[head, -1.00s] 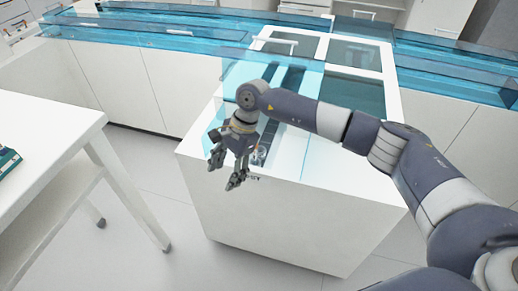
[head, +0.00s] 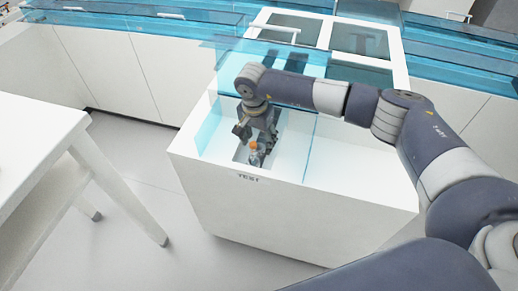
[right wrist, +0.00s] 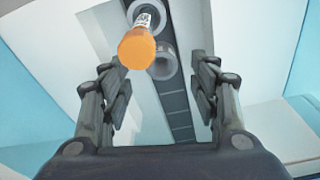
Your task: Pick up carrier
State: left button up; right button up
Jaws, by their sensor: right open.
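A tube with an orange cap (right wrist: 137,48) and a barcode label shows in the right wrist view. Its lower end is in a grey round carrier (right wrist: 158,14) at the top of that view, partly cut off. A second grey round carrier (right wrist: 166,62), with no tube seen in it, sits just below on the dark track (right wrist: 176,105). My right gripper (right wrist: 160,82) is open, with a finger on each side of the track and nothing between them. In the head view my right gripper (head: 256,138) hangs over the track end, close to the orange cap (head: 253,146). My left gripper is out of view.
The white cabinet (head: 290,210) marked TEST carries the track behind clear blue panels (head: 207,122), which stand close to my right gripper. A white table (head: 35,135) stands at the left, with open floor between.

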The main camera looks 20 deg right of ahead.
aim_at(259, 145)
jog(key=f, duration=0.3)
jog(key=shift+w+d+f, duration=0.1)
jog(key=shift+w+f, duration=0.1)
jog(key=shift+w, duration=0.1)
jog(key=shift+c, duration=0.2)
jog(key=c, duration=0.8)
jog(key=shift+c, duration=0.2)
jog(key=shift+r, duration=0.2)
